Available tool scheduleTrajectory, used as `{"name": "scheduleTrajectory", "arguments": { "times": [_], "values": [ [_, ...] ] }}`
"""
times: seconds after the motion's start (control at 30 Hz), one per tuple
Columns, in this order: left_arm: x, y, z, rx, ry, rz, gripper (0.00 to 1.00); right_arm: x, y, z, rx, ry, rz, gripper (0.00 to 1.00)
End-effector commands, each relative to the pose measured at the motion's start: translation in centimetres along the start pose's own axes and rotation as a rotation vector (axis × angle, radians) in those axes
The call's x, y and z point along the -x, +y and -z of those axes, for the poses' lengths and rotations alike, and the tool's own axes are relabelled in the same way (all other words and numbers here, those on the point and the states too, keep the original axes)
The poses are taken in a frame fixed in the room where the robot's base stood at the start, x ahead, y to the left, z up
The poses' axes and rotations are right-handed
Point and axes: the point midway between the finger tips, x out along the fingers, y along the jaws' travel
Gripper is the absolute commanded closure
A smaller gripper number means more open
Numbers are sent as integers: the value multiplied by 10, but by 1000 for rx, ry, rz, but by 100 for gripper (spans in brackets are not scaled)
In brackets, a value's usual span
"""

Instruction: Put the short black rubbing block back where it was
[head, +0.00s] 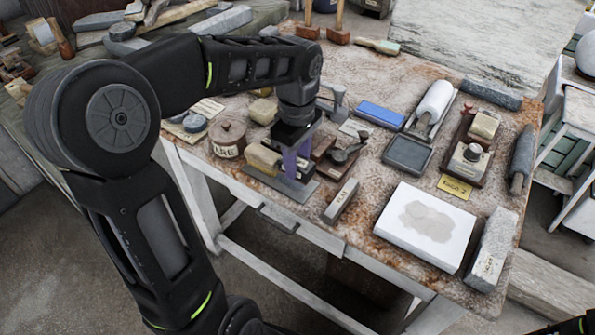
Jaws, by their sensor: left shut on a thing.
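My left gripper (293,163) reaches down over the front left part of the table (370,175), above a flat grey plate (302,190). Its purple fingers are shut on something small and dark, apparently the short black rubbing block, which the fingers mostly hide. I cannot tell whether it touches the plate. Yellowish blocks (262,158) stand on the plate just left of the fingers. A grey labelled block (341,201) lies right of the plate near the front edge. My right gripper is not in view.
A round brown lidded pot (227,138) stands left of the gripper. A small dark metal tool (346,152) is close on its right. A white slab (427,226), grey tray (408,153), blue block (380,114) and long grey block (491,249) lie further right.

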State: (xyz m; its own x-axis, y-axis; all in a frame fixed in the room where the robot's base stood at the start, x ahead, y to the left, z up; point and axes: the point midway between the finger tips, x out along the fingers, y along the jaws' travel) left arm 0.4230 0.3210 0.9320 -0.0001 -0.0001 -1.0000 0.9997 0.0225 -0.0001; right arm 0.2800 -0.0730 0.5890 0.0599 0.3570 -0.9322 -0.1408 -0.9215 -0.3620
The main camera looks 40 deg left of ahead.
Motion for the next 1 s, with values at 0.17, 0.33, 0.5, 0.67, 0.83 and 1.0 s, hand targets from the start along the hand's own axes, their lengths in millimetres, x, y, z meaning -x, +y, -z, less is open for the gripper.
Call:
{"name": "scheduleTrajectory", "arguments": {
  "times": [0.17, 0.33, 0.5, 0.67, 0.83, 1.0],
  "values": [
    [-2, 0, 0, -1, 0, 0, 100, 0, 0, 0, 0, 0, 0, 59],
    [-23, -1, 0, -1, 0, 3, 100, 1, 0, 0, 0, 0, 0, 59],
    [-37, 0, 0, -1, 0, 1, 100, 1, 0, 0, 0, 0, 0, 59],
    [-37, 0, 0, -1, 0, -1, 100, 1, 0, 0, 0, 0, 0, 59],
    [-41, 0, 0, -1, 0, -1, 100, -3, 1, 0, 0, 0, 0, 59],
    [-40, 0, 0, -1, 0, 0, 53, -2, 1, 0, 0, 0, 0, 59]
  ]
}}
